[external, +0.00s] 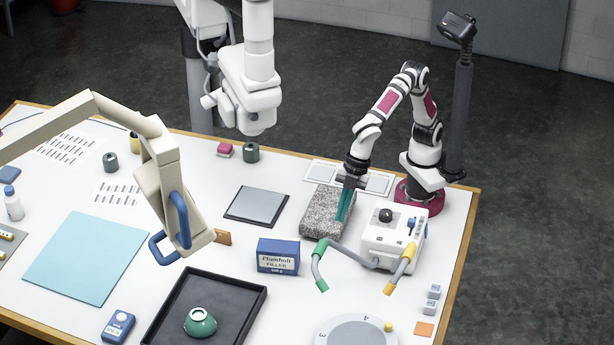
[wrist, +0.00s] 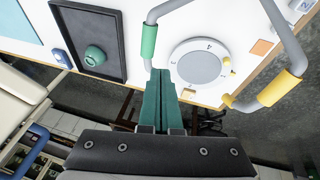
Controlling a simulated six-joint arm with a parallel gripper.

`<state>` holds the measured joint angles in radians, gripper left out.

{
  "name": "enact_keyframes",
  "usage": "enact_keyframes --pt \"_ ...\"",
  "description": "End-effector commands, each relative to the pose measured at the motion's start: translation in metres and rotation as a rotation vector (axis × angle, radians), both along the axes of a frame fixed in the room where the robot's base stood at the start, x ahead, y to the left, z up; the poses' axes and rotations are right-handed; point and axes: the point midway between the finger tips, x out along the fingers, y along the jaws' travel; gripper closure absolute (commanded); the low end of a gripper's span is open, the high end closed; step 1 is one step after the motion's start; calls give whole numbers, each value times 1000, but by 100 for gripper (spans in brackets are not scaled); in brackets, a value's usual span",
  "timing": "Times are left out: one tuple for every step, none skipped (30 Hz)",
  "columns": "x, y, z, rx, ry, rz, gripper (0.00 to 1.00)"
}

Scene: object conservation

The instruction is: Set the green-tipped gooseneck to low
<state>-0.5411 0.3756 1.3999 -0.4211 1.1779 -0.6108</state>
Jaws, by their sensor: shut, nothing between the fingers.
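The green-tipped gooseneck (external: 320,250) is a grey bent arm with a green sleeve and a green end. It reaches left from the white lamp box (external: 378,240), and its end points down toward the table. A yellow-tipped gooseneck (external: 408,253) bends on the right of the same box. In the wrist view the green sleeve (wrist: 148,40) is just above my fingertips, and the yellow sleeve (wrist: 280,90) is at the right. My gripper (external: 341,219) has teal fingers, shut and empty. It hangs by the speckled grey block, behind the green sleeve and apart from it in the external view.
The speckled block (external: 318,212) lies left of the lamp box. A Plumholt Filler box (external: 277,260), a black tray (external: 175,305) with a green bowl (external: 200,322), and a round numbered dial (external: 350,332) are nearby. A beige jointed arm (external: 160,165) overhangs the table's left side.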

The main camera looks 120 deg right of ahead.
Motion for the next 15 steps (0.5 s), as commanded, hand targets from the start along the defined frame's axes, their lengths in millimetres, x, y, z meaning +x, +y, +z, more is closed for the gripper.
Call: enact_keyframes --pt "3 1 -11 -2 3 0 100" --pt "6 1 -17 -3 4 -2 100" --pt "9 2 -25 -3 4 -2 100" --pt "11 3 -31 -1 3 -1 100" --pt "13 4 -38 -3 4 -2 100" --pt "16 4 -46 -3 4 -2 100" --pt "18 5 -51 -2 3 -1 100" --pt "21 4 -56 -2 4 -3 100" --pt "24 1 -62 -1 2 -3 100" --pt "26 0 -66 -1 2 -3 100" --pt "28 -2 -69 0 2 -3 100" --pt "31 -3 -74 -1 1 -3 100" --pt "32 -4 -76 -1 0 -2 100" --pt "34 -5 -78 -1 0 -2 100" --pt "35 -6 -81 -1 0 -2 100"
